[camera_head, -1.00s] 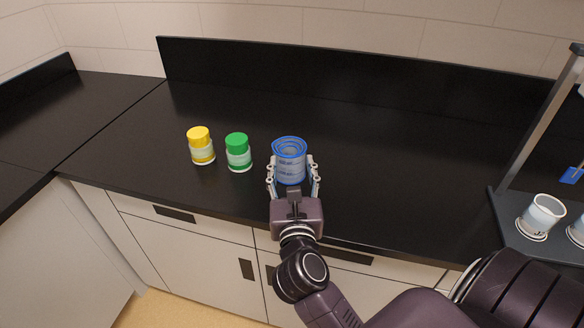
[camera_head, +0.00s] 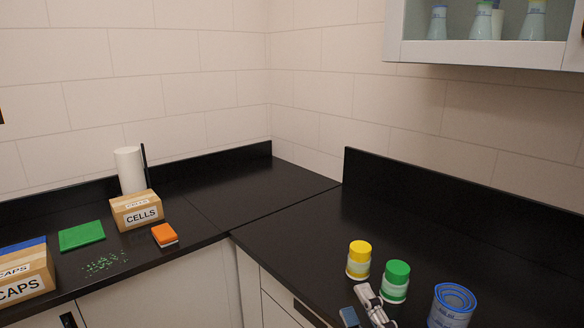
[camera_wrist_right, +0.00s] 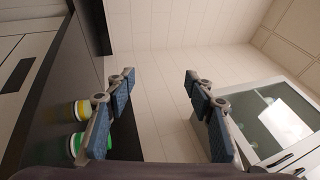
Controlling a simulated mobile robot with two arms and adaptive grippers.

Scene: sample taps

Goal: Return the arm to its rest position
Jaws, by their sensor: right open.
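My right gripper (camera_head: 362,308) shows at the bottom edge of the head view, just in front of the yellow-capped jar and the green-capped jar. In the right wrist view its two blue-padded fingers (camera_wrist_right: 159,76) are spread wide with nothing between them. The rest of my right arm is out of the head view. My left gripper is not in view.
A yellow-capped jar (camera_head: 359,260) and a green-capped jar (camera_head: 395,282) stand close to the right gripper; they also show in the right wrist view. A CELLS box (camera_head: 137,212), an orange block (camera_head: 165,235) and a CAPS box (camera_head: 24,283) sit on the left counter. A glass-front cabinet (camera_head: 480,55) hangs above.

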